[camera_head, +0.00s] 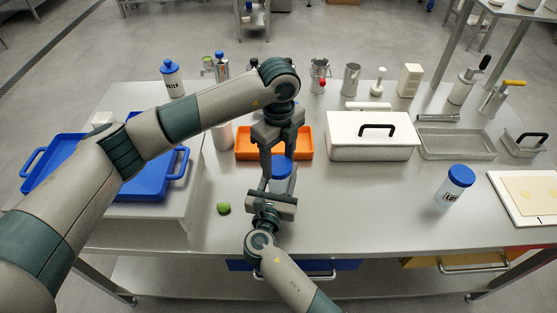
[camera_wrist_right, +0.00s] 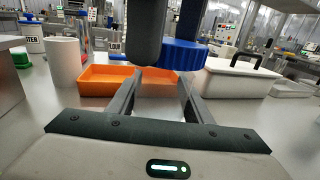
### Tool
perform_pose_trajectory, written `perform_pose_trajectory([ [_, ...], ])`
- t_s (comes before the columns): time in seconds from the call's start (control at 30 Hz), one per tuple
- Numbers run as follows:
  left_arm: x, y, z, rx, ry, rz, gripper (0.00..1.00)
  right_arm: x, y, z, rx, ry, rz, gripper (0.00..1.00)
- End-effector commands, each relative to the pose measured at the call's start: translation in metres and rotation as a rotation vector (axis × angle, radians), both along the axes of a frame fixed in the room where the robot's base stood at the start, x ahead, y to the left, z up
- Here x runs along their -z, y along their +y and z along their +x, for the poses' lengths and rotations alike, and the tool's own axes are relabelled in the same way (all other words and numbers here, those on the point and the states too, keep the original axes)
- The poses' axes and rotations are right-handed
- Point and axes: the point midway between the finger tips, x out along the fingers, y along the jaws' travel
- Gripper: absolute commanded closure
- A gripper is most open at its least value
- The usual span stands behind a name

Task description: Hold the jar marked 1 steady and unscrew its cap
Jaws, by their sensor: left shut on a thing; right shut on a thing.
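A jar with a clear body (camera_head: 281,186) and a ribbed blue cap (camera_head: 281,164) stands upright at the middle of the table. Its cap also shows large in the right wrist view (camera_wrist_right: 186,53). My left gripper (camera_head: 279,168) points down from above, shut on the cap, with dark fingers on its sides. My right gripper (camera_head: 277,189) comes from the front, below the left one, and is shut on the jar's body. In the wrist view the body between the right fingers is hard to make out. The jar's mark is hidden.
An orange tray (camera_head: 244,153) lies just behind the jar, with a white lidded box (camera_head: 350,147) to its right. Another blue-capped jar (camera_head: 454,187) stands at right. A green item (camera_head: 223,208) lies to the left. Blue trays (camera_head: 150,185) are at left.

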Motion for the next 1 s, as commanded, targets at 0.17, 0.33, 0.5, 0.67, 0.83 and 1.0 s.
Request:
perform_pose_trajectory([
  [0.17,-0.002,0.000,0.000,0.000,-0.001,-0.001,0.73,0.001,0.000,0.000,0.000,0.001,0.000,1.00],
  [0.33,-0.016,0.000,0.001,0.000,-0.004,-0.001,0.73,0.001,0.000,0.000,0.000,0.001,0.000,1.00],
  [0.5,-0.033,0.000,0.001,0.000,-0.002,0.001,0.73,0.001,0.000,0.000,0.000,0.001,0.000,1.00],
  [0.67,-0.040,0.000,0.000,0.000,0.000,0.000,0.73,0.001,0.000,0.000,0.000,0.001,0.000,1.00],
  [0.83,-0.040,0.000,0.000,0.000,0.000,0.000,0.73,0.001,0.000,0.000,0.000,0.001,0.000,1.00],
  [1.0,-0.040,0.000,0.000,0.000,0.000,0.000,0.73,0.000,0.000,0.000,0.000,0.001,0.000,0.32],
])
